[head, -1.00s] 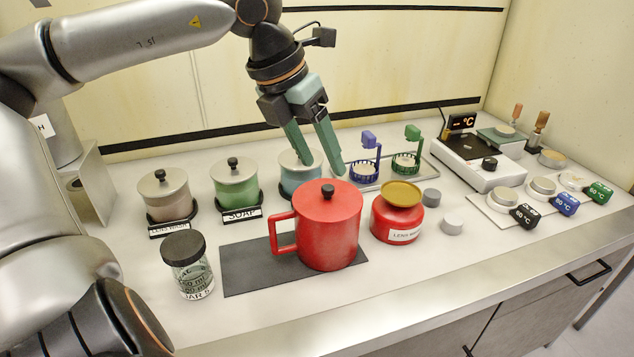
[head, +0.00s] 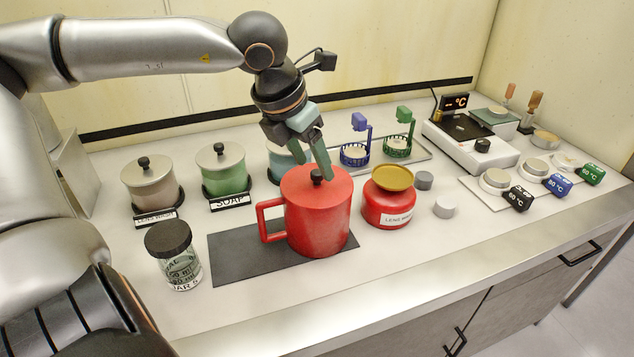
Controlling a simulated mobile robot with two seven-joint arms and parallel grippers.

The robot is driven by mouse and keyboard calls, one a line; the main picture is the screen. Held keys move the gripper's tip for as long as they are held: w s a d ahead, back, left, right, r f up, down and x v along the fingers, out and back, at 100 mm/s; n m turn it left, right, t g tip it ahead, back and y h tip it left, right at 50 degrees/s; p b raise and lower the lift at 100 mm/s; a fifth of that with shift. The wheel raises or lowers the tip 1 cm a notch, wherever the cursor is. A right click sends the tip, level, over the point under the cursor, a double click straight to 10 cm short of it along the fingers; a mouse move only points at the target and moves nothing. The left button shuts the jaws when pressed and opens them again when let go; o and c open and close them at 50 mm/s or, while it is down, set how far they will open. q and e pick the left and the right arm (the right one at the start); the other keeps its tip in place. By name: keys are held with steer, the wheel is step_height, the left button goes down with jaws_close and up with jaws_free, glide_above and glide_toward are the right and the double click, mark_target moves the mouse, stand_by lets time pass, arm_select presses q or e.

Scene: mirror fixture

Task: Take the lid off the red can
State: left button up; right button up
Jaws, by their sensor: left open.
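The red can (head: 320,220) has a side handle and stands upright on a dark mat (head: 235,262). Its red lid (head: 298,183) is on it, with a black knob (head: 316,176) on top. My left gripper (head: 317,166) points down at the lid. Its green fingers are open, with the tips close to the knob. One finger stands just right of the knob. The other is partly hidden, and I cannot tell if either touches. My right gripper is not in view.
A red jar with a gold lid (head: 393,178) stands close right of the can. A glass jar with a black lid (head: 173,255) is at the left. Lidded pots (head: 223,172) stand behind. A hot plate (head: 470,145) is at the back right.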

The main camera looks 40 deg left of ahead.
mark_target(317, 180)
arm_select(q)
steer(key=shift+x, duration=1.15)
steer(key=shift+c, duration=0.3)
jaws_close()
